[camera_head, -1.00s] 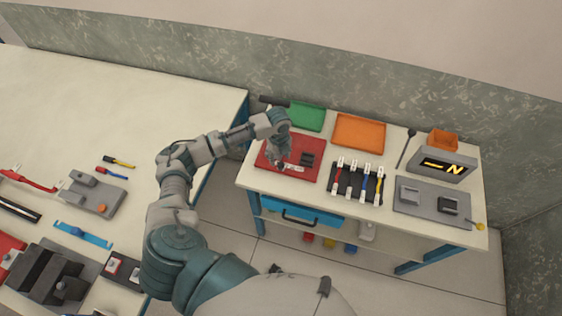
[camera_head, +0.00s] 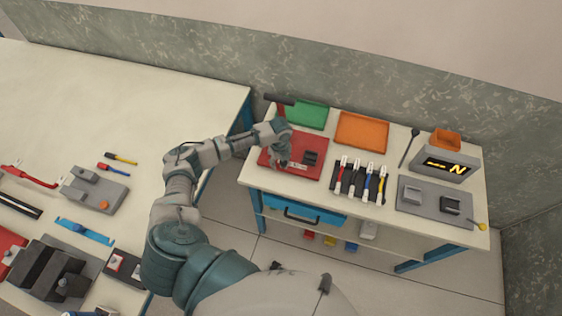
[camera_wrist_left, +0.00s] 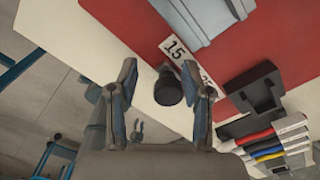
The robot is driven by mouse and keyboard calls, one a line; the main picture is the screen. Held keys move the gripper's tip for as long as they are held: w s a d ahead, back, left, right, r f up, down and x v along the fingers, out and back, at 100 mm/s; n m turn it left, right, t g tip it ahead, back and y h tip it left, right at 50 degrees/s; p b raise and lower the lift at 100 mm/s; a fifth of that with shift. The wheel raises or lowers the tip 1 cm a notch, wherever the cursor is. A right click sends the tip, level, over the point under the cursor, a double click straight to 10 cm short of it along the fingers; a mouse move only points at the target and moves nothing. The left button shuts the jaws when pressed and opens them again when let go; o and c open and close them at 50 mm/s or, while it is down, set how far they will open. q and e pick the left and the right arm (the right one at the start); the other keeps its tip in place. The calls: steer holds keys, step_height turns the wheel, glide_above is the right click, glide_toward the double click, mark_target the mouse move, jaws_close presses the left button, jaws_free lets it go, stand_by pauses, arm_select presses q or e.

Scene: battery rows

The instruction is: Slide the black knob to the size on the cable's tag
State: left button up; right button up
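The black knob (camera_wrist_left: 168,88) shows in the left wrist view at the edge of the red board (camera_wrist_left: 130,20), beside a white strip (camera_wrist_left: 178,48) that reads 15; a further number is partly hidden by a finger. My left gripper (camera_wrist_left: 160,80) is open, its two fingers on either side of the knob with gaps showing. In the head view my left gripper (camera_head: 282,160) is over the red board (camera_head: 312,142). Several cables with white tags (camera_head: 344,162) lie on a black rack to the right; the tag writing is too small to read. My right gripper is not in view.
A black block (camera_wrist_left: 262,95) stands on the red board close to the right finger. A grey-blue block (camera_wrist_left: 205,18) lies beyond the knob. Green (camera_head: 308,114) and orange (camera_head: 362,132) trays stand behind. A grey display box (camera_head: 446,164) stands at the right.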

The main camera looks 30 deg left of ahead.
mark_target(296, 172)
arm_select(q)
steer(key=c, duration=0.4)
steer(key=shift+d, duration=0.2)
jaws_close()
steer(key=shift+w+d, duration=0.1)
steer(key=shift+d, duration=0.25)
steer(key=d, duration=0.3)
steer(key=w+d+p, duration=0.1)
steer(key=d, duration=0.1)
steer(key=shift+r, duration=0.3)
steer(key=shift+d, duration=0.1)
steer(key=shift+s+a+f, duration=0.1)
steer(key=shift+a, duration=0.45)
steer(key=shift+o, duration=2.4)
jaws_free()
steer(key=shift+d, duration=0.1)
steer(key=shift+o, duration=1.3)
steer(key=shift+d, duration=0.2)
steer(key=shift+d+r, duration=0.2)
steer(key=shift+d, duration=0.3)
step_height(296, 172, up, 8)
steer(key=shift+d+f, duration=0.25)
steer(key=shift+d, duration=0.2)
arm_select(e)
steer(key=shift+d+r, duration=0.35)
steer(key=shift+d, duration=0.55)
